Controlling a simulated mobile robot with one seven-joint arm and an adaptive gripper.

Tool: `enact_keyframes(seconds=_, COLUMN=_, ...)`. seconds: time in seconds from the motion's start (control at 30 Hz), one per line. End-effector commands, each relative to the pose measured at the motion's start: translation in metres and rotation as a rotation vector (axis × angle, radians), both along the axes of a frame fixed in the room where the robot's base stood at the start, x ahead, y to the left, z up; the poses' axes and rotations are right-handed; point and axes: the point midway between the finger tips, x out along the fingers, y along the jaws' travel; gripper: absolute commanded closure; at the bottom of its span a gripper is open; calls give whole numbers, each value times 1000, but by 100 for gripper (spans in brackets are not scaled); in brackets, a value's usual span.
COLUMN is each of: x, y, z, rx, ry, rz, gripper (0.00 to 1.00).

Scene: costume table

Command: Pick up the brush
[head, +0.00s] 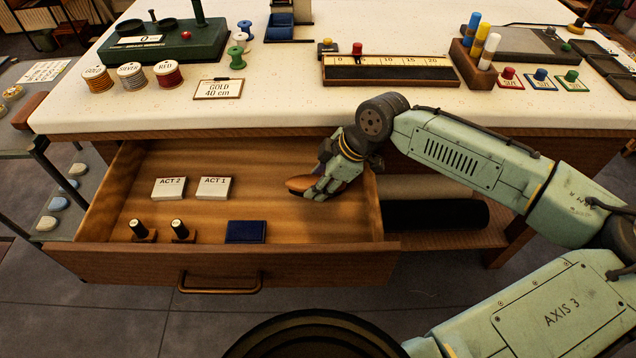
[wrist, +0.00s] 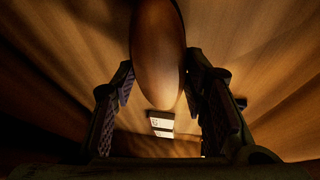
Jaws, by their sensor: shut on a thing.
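The brush (head: 299,184) shows in the head view as a rounded brown wooden piece at my gripper, in the right part of the open drawer. My gripper (head: 316,188) reaches down into the drawer and is shut on the brush. In the wrist view the brush (wrist: 158,55) is a smooth brown oval between the two fingers, pointing away from the palm. Its bristles are not visible. I cannot tell whether the brush touches the drawer floor.
The tabletop (head: 290,110) overhangs the drawer's back. A dark roll (head: 440,214) lies on a shelf at right.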

Motion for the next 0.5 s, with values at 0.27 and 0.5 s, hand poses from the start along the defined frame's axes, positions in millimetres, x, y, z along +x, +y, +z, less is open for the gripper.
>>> enact_keyframes(seconds=0.27, x=-2, y=-7, z=-3, rx=166, ry=-70, rz=-6, gripper=91)
enact_keyframes(seconds=0.5, x=-6, y=-18, z=28, rx=225, ry=-103, rz=-1, gripper=91)
